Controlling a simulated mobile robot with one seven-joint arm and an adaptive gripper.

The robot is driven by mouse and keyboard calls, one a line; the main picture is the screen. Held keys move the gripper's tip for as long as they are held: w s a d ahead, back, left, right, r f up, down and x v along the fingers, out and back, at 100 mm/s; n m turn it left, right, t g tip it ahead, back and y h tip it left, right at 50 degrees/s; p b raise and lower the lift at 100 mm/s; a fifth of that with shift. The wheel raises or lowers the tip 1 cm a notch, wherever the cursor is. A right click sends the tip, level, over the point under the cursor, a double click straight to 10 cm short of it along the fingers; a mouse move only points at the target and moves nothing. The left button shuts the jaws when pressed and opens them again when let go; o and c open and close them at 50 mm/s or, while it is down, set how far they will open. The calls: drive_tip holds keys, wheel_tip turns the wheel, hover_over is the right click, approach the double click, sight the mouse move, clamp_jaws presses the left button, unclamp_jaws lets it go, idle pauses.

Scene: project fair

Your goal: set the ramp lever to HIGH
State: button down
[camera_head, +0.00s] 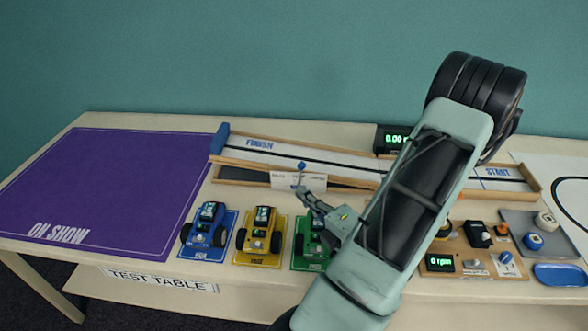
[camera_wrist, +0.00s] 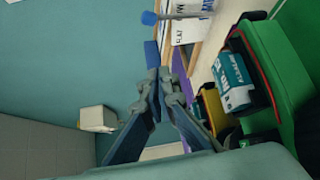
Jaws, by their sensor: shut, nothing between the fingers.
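The ramp lever (camera_head: 302,166) has a blue ball knob and stands at the white label plate (camera_head: 290,181) on the near side of the ramp (camera_head: 345,171). The plate's lettering is too small to read. In the wrist view the knob (camera_wrist: 149,18) sits on a thin grey rod in front of the white plate (camera_wrist: 190,30). My gripper (camera_head: 300,190) is shut and empty. Its fingertips (camera_wrist: 160,76) are close to the lever, just below the knob in the head view, with a gap to it in the wrist view. My arm hides part of the ramp.
A blue car (camera_head: 207,226), a yellow car (camera_head: 260,233) and a green car (camera_head: 308,242) stand on mats in front of the ramp. The purple ON SHOW mat (camera_head: 110,185) is bare. A board with knobs (camera_head: 470,267) and a blue tray (camera_head: 560,275) lie at right.

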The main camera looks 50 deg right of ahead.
sight(301, 170)
drive_tip(key=w+d, duration=0.5)
drive_tip(key=w, duration=0.2)
drive_tip(key=shift+w+d+f+b, duration=0.2)
drive_tip(key=shift+w+b, duration=0.1)
drive_tip(key=shift+b, duration=0.1)
idle(0.3)
drive_tip(key=shift+s+d+r+p, duration=0.15)
drive_tip(key=shift+s+d+p, duration=0.2)
drive_tip(key=shift+p, duration=0.45)
drive_tip(key=shift+s+d+f+p, duration=0.2)
drive_tip(key=shift+s+d+p, duration=0.2)
drive_tip(key=shift+s, duration=0.2)
drive_tip(key=shift+w, duration=0.1)
